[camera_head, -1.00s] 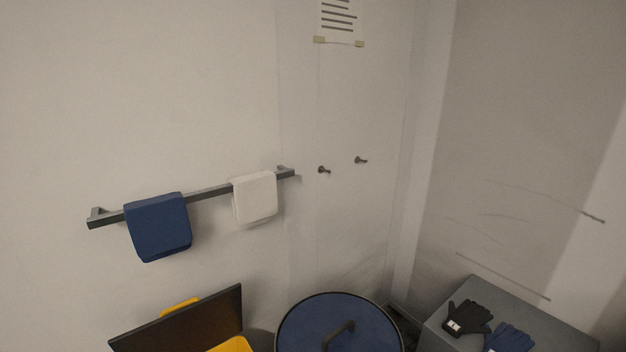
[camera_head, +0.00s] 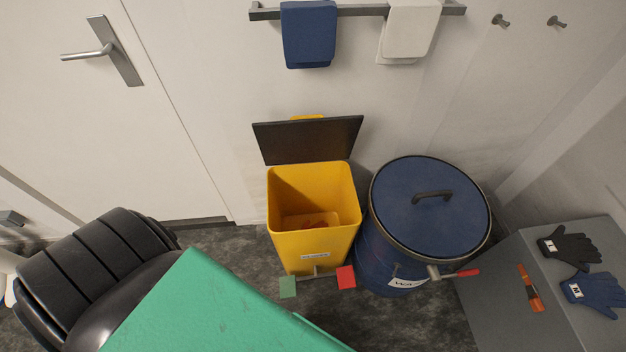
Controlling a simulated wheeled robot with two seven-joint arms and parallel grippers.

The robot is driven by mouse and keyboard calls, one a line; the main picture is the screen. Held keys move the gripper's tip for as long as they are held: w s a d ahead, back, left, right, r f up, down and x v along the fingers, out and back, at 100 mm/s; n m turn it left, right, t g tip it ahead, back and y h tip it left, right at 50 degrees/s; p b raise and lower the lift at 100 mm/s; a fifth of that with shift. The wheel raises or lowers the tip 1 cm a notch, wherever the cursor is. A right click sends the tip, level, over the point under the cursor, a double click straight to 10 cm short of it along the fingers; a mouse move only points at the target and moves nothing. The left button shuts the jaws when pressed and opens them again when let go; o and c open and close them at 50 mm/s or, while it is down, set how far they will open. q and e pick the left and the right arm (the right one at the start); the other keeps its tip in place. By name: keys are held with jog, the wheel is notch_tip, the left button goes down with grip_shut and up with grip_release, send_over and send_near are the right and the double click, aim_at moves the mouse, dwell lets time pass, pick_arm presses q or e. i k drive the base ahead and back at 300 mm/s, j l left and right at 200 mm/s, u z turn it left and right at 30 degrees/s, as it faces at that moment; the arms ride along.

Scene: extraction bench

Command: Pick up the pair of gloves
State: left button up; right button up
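A black glove (camera_head: 570,247) and a dark blue glove (camera_head: 594,292) lie flat, side by side, on the top of a grey cabinet (camera_head: 500,275) at the right edge. Each has a small white label near the cuff. Nothing is touching them. Neither of my grippers shows in the head view, so I cannot see their state.
A yellow bin (camera_head: 312,245) with its dark lid raised stands beside a lidded blue drum (camera_head: 428,225), which has a red-tipped lever. A green surface (camera_head: 210,310) fills the lower middle. A door (camera_head: 95,120) stands left.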

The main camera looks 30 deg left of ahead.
aim_at(599, 292)
jog(key=z, duration=1.45)
